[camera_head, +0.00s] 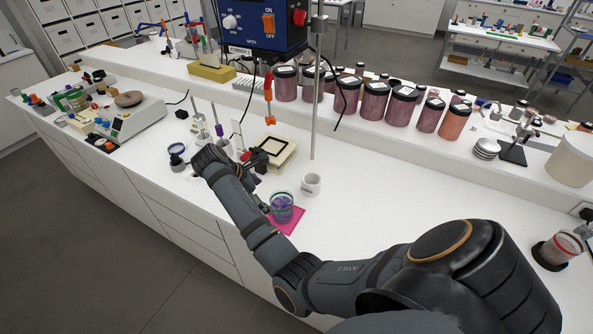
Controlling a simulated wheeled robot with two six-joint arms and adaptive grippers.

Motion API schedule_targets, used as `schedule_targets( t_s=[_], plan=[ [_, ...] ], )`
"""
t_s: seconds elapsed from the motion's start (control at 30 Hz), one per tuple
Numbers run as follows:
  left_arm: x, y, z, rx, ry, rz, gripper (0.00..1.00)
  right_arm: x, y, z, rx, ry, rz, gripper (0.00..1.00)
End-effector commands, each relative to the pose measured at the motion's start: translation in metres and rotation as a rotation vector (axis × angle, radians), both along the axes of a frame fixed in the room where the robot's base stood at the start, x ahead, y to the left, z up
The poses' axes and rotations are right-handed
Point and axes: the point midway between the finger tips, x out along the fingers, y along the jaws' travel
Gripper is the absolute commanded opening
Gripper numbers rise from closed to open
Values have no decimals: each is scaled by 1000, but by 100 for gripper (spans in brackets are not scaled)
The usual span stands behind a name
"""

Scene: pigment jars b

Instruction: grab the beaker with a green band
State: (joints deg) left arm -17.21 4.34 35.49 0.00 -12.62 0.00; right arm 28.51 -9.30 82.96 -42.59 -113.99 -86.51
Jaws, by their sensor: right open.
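A glass beaker with a green band (281,207) near its rim and purple contents stands upright on a pink mat (294,221) near the front edge of the bench. My right arm crosses the front of the bench, and its dark gripper (258,162) is above and behind the beaker, apart from it. The gripper is open, with nothing seen between its fingers; my own arm partly covers it. My left gripper is not in view.
A white mug (311,184) stands right of the beaker, and a framed cream plate (271,151) lies behind the gripper. A thin metal rod (316,100) rises nearby. A red-banded beaker (558,249) stands far right. Large pigment jars (374,101) line the raised shelf.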

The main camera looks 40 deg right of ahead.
Motion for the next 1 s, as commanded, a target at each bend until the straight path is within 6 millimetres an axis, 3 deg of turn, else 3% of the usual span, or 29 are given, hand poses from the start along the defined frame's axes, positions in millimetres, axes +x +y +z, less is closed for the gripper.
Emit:
schedule_targets(
  t_s=[0.1, 0.23, 0.57, 0.73, 1.0],
  plan=[
    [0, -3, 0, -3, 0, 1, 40, 8, 4, 13, -15, 54, 56, 99],
    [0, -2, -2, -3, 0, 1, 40, 8, 4, 12, -18, 63, 64, 99],
    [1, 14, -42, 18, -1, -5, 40, 3, -22, -33, -18, 59, 61, 99],
    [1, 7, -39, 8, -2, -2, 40, 2, -26, -33, -17, 60, 62, 99],
    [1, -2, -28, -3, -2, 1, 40, -8, -46, -67, -17, 61, 62, 99]
  ],
)
